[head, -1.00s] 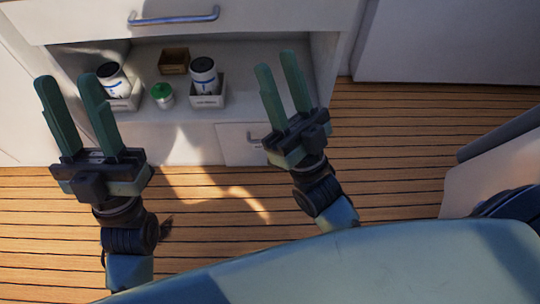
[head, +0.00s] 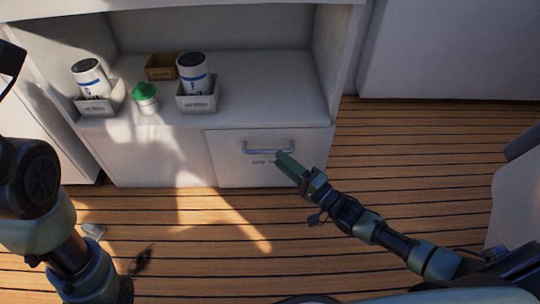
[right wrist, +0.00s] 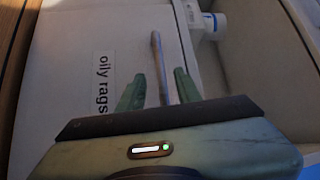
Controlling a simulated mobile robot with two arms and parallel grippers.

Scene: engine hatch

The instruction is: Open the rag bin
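The rag bin (head: 232,165) is a white front panel low in the cabinet, flush with it and closed. Its grey bar handle (head: 268,149) runs across the upper part. In the right wrist view the handle (right wrist: 158,62) lies between my right gripper's two green fingers (right wrist: 159,92), with gaps on both sides. An "oily rags" label (right wrist: 104,82) is beside it. In the head view my right gripper (head: 284,160) is at the handle's right end and partly covers the label. Only links of my left arm show at the left edge; its fingers are out of view.
Wooden floor (head: 400,170) is clear to the right. Small objects lie on the floor at left.

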